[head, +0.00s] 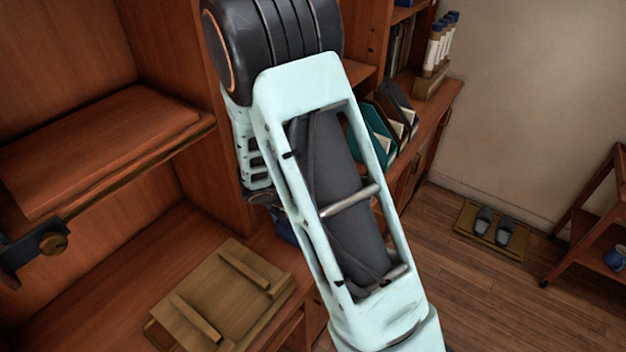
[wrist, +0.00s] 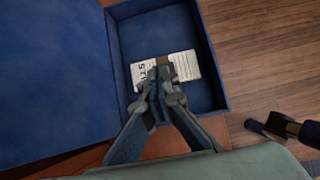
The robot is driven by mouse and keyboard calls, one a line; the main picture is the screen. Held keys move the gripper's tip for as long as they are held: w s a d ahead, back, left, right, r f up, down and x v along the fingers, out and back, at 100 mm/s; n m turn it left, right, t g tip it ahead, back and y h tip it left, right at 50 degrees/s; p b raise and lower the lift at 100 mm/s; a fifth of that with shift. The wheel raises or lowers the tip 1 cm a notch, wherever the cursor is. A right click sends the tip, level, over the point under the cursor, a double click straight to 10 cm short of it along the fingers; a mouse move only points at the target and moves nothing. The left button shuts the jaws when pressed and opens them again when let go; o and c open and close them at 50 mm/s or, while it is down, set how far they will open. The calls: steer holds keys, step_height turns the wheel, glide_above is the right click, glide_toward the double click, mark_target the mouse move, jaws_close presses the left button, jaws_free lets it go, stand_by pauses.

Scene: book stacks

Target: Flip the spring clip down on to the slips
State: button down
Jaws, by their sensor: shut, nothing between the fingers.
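An open blue box (wrist: 210,45) shows in the wrist view, with its lid (wrist: 50,80) laid out to the left. White slips (wrist: 185,65) with printed lines lie inside, on both sides of a narrow brown strip (wrist: 163,61). I cannot tell whether this strip is the spring clip; no other clip can be made out. My gripper (wrist: 160,83) is shut and empty, its tips over the near part of the slips. The tips hide what lies right under them, and contact cannot be told. In the head view my arm hides the gripper and most of the box area.
A wooden board with two raised bars (head: 222,297) lies on the desk at the lower left. A shelf (head: 100,150) juts out above it. Teal and dark file holders (head: 375,135) stand behind my arm. Slippers on a mat (head: 490,230) lie on the open floor at right.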

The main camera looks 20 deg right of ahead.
step_height(320, 180, up, 13)
steer(key=d+p, duration=0.1)
steer(key=p, duration=0.2)
steer(key=shift+w+d, duration=0.2)
steer(key=shift+w, duration=0.25)
steer(key=shift+f, duration=0.1)
